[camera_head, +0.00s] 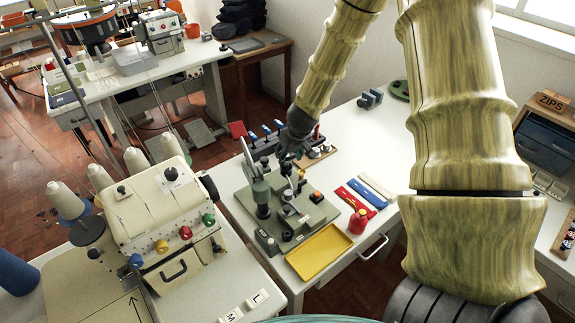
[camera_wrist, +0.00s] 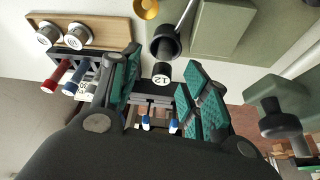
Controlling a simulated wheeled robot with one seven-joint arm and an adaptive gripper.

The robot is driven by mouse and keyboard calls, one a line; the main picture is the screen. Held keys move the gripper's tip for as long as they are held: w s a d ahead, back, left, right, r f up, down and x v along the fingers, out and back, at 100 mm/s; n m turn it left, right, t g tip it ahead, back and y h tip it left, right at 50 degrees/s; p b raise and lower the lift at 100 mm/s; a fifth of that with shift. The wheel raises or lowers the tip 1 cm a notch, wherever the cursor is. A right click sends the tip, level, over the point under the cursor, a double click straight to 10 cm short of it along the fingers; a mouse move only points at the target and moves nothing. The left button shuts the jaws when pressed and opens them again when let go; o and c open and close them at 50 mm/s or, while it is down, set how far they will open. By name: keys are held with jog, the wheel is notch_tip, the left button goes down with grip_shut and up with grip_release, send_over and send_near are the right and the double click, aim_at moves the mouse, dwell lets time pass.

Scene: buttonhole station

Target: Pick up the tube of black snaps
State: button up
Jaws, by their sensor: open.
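My gripper (camera_head: 291,152) is open and empty, pointing down beside the grey-green press and over the tube rack. In the wrist view its teal-padded fingers (camera_wrist: 160,88) stand apart, with blue-ended tubes (camera_wrist: 146,123) showing between and behind them. The dark rack (camera_head: 258,149) holds a row of tubes with blue tops. In the wrist view, red, blue and white tube ends (camera_wrist: 66,75) show left of the fingers. I cannot tell which tube holds black snaps; labels are too small or hidden. My gripper hides part of the rack.
The press (camera_head: 290,215) stands close in front of my gripper. A wooden board (camera_wrist: 105,30) carries round dies.

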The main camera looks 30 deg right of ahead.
aim_at(286, 159)
jog(key=shift+f, duration=0.5)
jog(key=shift+w+a+f+p, duration=0.1)
jog(key=shift+w+f+p, duration=0.05)
jog(key=shift+w+f, duration=0.35)
jog(key=shift+w+a+f+p, duration=0.15)
jog(key=shift+w+f, duration=0.15)
jog(key=shift+f, duration=0.3)
jog(key=shift+d+f, duration=0.2)
jog(key=shift+s, duration=0.1)
jog(key=shift+f, duration=0.1)
grip_shut()
